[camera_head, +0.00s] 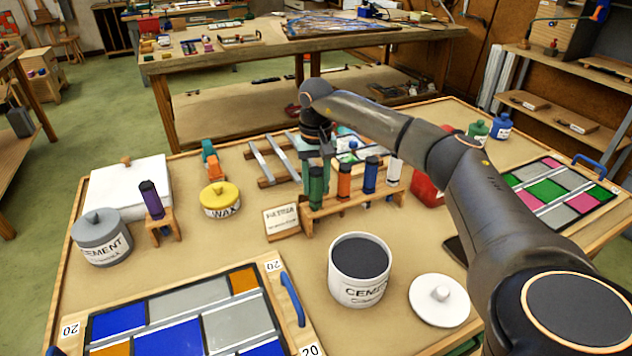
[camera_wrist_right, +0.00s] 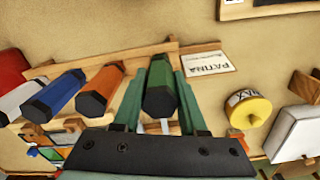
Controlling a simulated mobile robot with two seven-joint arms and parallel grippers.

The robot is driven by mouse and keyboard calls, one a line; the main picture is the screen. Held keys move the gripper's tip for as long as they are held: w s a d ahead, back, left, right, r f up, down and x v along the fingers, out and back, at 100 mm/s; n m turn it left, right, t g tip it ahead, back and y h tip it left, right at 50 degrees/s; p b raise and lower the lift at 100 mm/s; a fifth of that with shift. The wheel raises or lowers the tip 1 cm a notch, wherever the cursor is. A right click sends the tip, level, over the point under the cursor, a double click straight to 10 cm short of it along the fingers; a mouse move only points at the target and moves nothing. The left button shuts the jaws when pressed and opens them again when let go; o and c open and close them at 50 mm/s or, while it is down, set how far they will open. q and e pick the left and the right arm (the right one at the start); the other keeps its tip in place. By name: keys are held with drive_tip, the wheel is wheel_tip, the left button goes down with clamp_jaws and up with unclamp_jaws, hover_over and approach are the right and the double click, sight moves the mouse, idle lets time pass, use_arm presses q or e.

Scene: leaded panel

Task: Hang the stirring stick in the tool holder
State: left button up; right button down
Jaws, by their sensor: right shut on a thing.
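The wooden tool holder (camera_head: 352,205) stands mid-table with several coloured handles in a row: orange (camera_head: 344,182), blue (camera_head: 370,176) and white (camera_head: 393,174). A green-handled stick (camera_head: 316,188) is upright at its left end; I take it as the stirring stick. My right gripper (camera_head: 318,165) comes down from above and is shut on this green handle. In the right wrist view, the fingers (camera_wrist_right: 157,88) lie on both sides of the green handle (camera_wrist_right: 160,72). The stick's lower end is hidden, so I cannot tell how deep it sits. My left gripper is out of view.
A patina card (camera_head: 282,220) stands left of the holder. An open cement pot (camera_head: 359,270) and its white lid (camera_head: 439,299) are in front. A yellow wax tin (camera_head: 221,200) is left. A glass panel (camera_head: 188,310) fills the front left. Bare table lies between.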

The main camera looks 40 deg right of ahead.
drive_tip(key=shift+c, duration=1.8)
unclamp_jaws()
drive_tip(key=shift+r, duration=0.1)
wheel_tip(320, 180, up, 12)
drive_tip(key=shift+r, duration=0.15)
